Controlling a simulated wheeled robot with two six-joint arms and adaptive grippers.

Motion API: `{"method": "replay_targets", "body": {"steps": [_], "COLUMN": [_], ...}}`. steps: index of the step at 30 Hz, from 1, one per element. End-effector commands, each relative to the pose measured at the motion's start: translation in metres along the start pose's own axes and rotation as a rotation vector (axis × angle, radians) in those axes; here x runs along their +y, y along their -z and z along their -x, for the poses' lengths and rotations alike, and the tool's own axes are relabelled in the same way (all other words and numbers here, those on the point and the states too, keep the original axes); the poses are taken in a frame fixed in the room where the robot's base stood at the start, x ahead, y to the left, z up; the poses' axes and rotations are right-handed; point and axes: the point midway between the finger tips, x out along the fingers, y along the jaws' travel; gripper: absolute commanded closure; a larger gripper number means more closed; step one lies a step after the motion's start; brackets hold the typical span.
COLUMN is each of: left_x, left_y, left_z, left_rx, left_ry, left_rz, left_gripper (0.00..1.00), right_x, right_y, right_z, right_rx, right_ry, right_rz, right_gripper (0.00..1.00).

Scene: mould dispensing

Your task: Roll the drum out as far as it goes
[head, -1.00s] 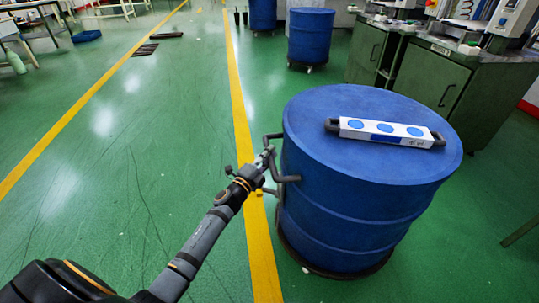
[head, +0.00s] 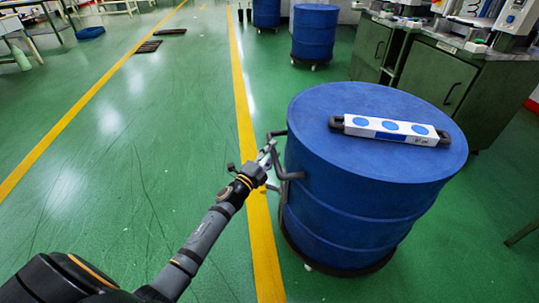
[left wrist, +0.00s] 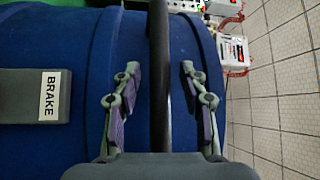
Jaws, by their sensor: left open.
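A large blue drum (head: 362,215) stands upright on a dark wheeled base, right of centre in the head view. A dark grey handle (head: 291,176) sticks out from its left side. My left gripper (head: 268,152) is open at this handle. In the left wrist view, the handle's dark bar (left wrist: 159,80) runs between the two spread fingers of the left gripper (left wrist: 160,100), with gaps on both sides. A grey block labelled BRAKE (left wrist: 45,95) sits on the drum's side at the left. My right gripper is out of view.
A white bar with blue discs and dark ends (head: 390,130) lies on the drum lid. Green cabinets (head: 450,85) with machines stand behind it on the right. Another blue drum (head: 315,35) stands further back. The green floor left of the yellow line (head: 243,100) is mostly clear.

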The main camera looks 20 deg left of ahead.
Motion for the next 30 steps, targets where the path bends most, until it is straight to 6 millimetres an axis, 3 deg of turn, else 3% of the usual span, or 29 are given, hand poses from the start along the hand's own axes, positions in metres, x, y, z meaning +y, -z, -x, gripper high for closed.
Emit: {"method": "replay_targets", "body": {"steps": [18,24,30], "left_x": [0.001,0.001,0.001], "left_y": [0.000,-0.001,-0.001], "left_z": [0.098,0.117,0.121], "left_rx": [0.001,0.000,-0.002], "left_ry": [-0.005,-0.003,-0.002], "left_rz": [-0.002,-0.002,0.000], "left_gripper": [0.57,0.57,0.57], "right_x": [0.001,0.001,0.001], "right_y": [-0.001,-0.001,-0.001], "right_z": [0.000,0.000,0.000], "right_rx": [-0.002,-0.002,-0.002], "right_ry": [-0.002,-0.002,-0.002], "right_rz": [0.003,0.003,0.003], "right_gripper": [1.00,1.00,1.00]}}
